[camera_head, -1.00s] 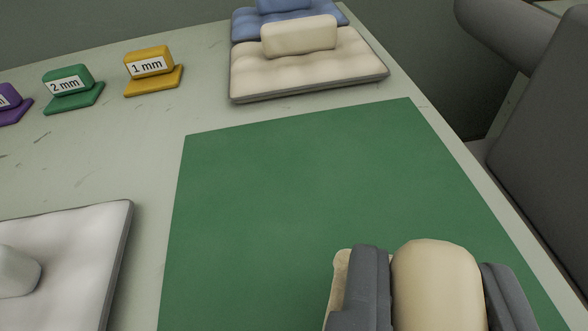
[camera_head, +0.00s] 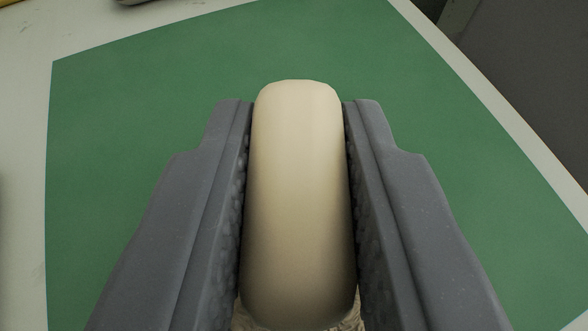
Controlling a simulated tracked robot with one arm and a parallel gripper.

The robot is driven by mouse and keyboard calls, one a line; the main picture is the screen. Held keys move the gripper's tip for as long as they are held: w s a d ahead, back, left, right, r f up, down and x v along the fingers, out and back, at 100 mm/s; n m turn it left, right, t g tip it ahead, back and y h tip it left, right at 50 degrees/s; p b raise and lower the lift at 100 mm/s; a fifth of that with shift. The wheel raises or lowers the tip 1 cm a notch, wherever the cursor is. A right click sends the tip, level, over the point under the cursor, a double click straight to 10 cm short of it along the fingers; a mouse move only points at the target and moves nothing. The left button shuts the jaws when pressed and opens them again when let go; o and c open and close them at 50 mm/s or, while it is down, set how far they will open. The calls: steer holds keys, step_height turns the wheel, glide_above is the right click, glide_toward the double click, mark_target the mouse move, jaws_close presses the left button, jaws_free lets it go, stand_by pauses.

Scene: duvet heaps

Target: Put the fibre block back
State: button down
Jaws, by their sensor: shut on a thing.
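My gripper (camera_head: 298,120) is shut on a smooth cream rounded block (camera_head: 300,190), one grey ridged finger on each side of it. A small strip of rough, pale, fibrous material (camera_head: 298,324) shows beneath it at the bottom edge of the picture. Most of that fibrous part is hidden by the cream block and the fingers. The held piece is over the green mat (camera_head: 150,120); I cannot tell whether it touches the mat.
The green mat is bare around the gripper. The pale table top (camera_head: 25,60) shows at the left, and the table's edge runs down the right side. A dark grey surface (camera_head: 530,60) lies beyond that edge.

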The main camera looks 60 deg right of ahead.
steer(key=c, duration=1.3)
jaws_free()
steer(key=shift+o, duration=0.2)
steer(key=shift+a+r, duration=0.1)
steer(key=p+v, duration=0.1)
steer(key=v, duration=1)
steer(key=shift+s+a+r, duration=0.15)
steer(key=shift+s+a, duration=0.05)
steer(key=shift+a, duration=0.1)
